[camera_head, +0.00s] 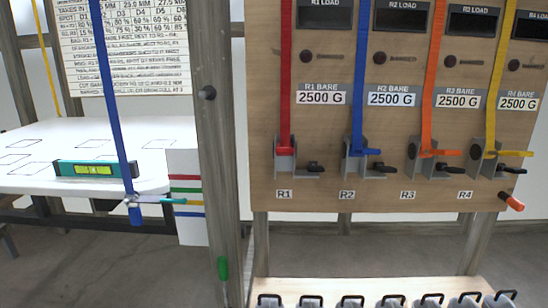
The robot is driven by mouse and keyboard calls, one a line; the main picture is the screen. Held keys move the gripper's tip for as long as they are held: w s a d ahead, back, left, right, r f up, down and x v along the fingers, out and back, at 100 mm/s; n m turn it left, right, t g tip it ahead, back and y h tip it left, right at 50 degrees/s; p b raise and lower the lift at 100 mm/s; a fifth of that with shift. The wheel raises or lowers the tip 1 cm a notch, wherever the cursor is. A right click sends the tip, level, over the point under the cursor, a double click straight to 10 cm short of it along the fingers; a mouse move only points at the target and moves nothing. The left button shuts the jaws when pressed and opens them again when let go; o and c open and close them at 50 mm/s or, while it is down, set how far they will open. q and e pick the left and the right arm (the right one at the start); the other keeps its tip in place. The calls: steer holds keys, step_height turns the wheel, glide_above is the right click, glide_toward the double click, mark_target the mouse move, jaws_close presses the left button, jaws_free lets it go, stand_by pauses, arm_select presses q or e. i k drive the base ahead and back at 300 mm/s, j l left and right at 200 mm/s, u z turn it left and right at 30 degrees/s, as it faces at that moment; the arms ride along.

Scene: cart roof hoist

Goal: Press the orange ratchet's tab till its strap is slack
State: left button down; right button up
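The orange strap (432,80) runs down the wooden panel into the orange ratchet (425,153), third from the left, above the R3 label. It looks straight, with no visible sag. The ratchet has a grey bracket and an orange handle sticking out to the right. A small black tab (449,168) juts out below that handle; whether it is pressed cannot be told. Neither of my grippers is in view.
The red (285,150), blue (360,151) and yellow (492,153) ratchets share the panel (335,190). A grey post (219,150) stands left of it. A white roof panel (95,142) bears a green level (95,169). Several dark-handled items line a shelf (330,285) below.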

mark_target(440, 167)
steer(key=j+z, duration=0.1)
steer(key=z, duration=0.95)
steer(key=k+l, duration=0.05)
